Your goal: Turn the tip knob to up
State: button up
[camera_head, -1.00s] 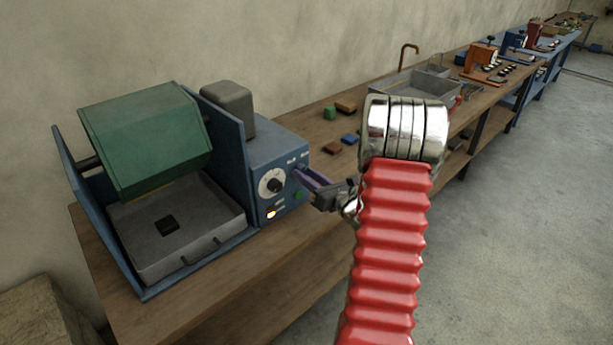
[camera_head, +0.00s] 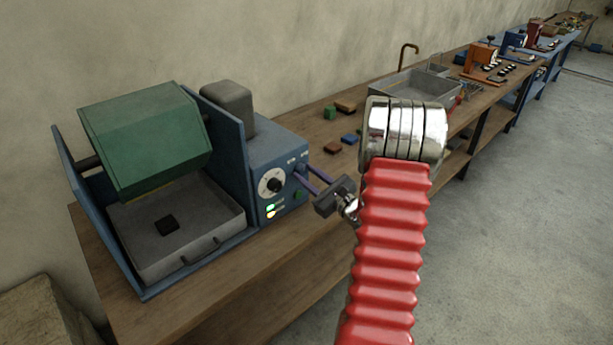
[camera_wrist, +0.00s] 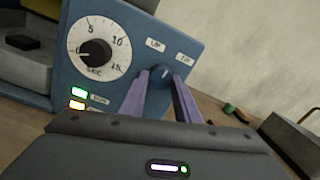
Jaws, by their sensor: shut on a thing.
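The tip knob (camera_wrist: 160,75) is a small dark blue knob on the blue control panel (camera_wrist: 187,60) of the machine. Two labels sit above it; the left one reads UP, the right one is too small to read surely. A pale mark on the knob points roughly upward in the wrist view. My gripper (camera_wrist: 162,82) has its two purple fingers shut on the knob, one on each side. In the head view my gripper (camera_head: 302,174) reaches the panel from the right, and its fingers partly hide the knob. The green drum (camera_head: 145,140) hangs tilted over a grey tray (camera_head: 205,240).
A white timer dial (camera_wrist: 97,50) with a black pointer knob is left of the tip knob. Small blocks (camera_head: 332,147) and a grey bin (camera_head: 400,88) lie farther along the bench (camera_head: 250,285).

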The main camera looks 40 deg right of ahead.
jog(key=n, duration=0.4)
jog(key=shift+d+n, duration=0.1)
jog(key=shift+n, duration=0.3)
jog(key=shift+n+y, duration=0.4)
jog(key=shift+n, duration=1.3)
jog(key=o, duration=1)
jog(key=shift+o, duration=0.2)
jog(key=shift+s, duration=0.15)
jog(key=s, duration=1.3)
jog(key=shift+s+f, duration=0.25)
jog(key=shift+f, duration=0.15)
jog(key=shift+d+f, duration=0.1)
